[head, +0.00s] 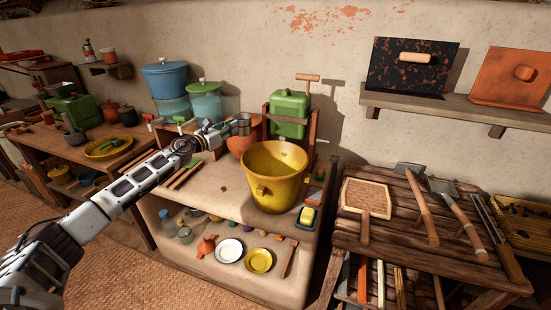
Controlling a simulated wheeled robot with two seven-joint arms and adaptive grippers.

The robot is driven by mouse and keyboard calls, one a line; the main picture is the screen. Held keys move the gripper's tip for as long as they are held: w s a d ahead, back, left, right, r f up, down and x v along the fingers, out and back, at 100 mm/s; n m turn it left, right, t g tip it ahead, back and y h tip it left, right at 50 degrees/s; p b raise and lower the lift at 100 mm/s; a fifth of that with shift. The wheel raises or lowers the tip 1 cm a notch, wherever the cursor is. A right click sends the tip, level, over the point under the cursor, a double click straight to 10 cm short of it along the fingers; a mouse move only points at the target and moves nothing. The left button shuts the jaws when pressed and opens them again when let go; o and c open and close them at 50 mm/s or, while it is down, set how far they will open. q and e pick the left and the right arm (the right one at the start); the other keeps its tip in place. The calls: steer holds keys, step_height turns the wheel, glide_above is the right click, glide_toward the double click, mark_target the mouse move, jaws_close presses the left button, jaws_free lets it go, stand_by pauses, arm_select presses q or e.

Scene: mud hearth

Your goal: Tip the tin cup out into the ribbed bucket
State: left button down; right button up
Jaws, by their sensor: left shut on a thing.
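A small grey-brown tin cup (242,124) is in the jaws of my left gripper (228,130), which reaches in from the left. The cup looks roughly upright, above and to the left of the yellow bucket's rim, in front of the green canister. What is inside the cup is too small to see. The yellow bucket (277,178) stands upright and open on the mud hearth (222,187). Its inside looks empty from here, though part of its floor is hidden. My right gripper is not in view.
An orange clay pot (240,146) stands close to the bucket's left rim, below the cup. A green canister (288,112) in a wooden frame stands behind. A yellow sponge-like block (307,217) lies at right. A slatted table (390,235) with tools stands further right.

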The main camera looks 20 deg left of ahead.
arm_select(q)
steer(key=d+m+h, duration=0.1)
steer(key=s+d+f+g+h, duration=0.1)
steer(key=d, duration=0.1)
steer(key=shift+s+d+f+m+h, duration=0.1)
steer(key=shift+s+f+m+h, duration=0.1)
steer(key=shift+m+h, duration=0.15)
steer(key=shift+d, duration=0.1)
stand_by(0.4)
